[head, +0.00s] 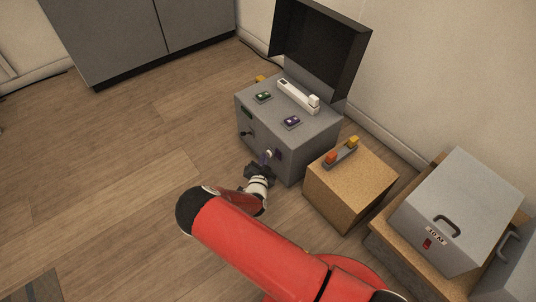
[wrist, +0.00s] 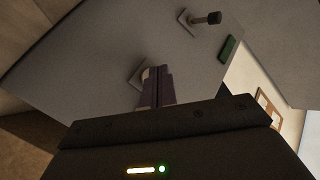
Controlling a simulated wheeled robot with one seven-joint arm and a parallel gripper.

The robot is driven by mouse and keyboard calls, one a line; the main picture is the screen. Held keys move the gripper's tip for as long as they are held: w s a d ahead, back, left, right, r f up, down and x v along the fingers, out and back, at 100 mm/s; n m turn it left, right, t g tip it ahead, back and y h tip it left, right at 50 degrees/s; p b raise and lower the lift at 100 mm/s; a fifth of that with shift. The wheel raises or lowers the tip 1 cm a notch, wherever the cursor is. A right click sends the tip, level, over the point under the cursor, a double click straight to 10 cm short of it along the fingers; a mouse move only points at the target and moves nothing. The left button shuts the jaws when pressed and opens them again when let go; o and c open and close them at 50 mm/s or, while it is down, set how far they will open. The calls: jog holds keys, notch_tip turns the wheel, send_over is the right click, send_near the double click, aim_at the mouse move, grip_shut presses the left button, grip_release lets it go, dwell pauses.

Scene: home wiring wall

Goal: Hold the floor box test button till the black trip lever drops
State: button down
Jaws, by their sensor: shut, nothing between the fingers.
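The grey floor box (head: 285,140) stands by the wall with its dark lid (head: 320,45) raised. On its front face, a pale round button (head: 268,153) sits low, and it also shows on a square plate in the wrist view (wrist: 146,73). The black trip lever (head: 246,133) sticks out of the same face; in the wrist view the lever (wrist: 207,18) is at the top, apart from my fingers. My gripper (head: 265,161) is shut and empty, its fingertips (wrist: 157,72) at the button and partly covering it. I cannot tell whether they touch or press it.
A green strip (wrist: 229,48) is on the same face. The box top has a white bar (head: 298,96), a green switch (head: 263,97) and a purple switch (head: 291,121). A wooden block (head: 350,190) stands close at right, beside a grey case (head: 455,205).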

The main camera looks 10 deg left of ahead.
jog(key=shift+w+d, duration=0.3)
jog(key=shift+w, duration=0.05)
dwell(1.6)
jog(key=shift+s+a, duration=0.6)
jog(key=shift+s, duration=0.1)
jog(key=s+a, duration=0.3)
jog(key=shift+s+a, duration=0.1)
jog(key=shift+s, duration=0.3)
jog(key=shift+s, duration=0.1)
dwell(0.5)
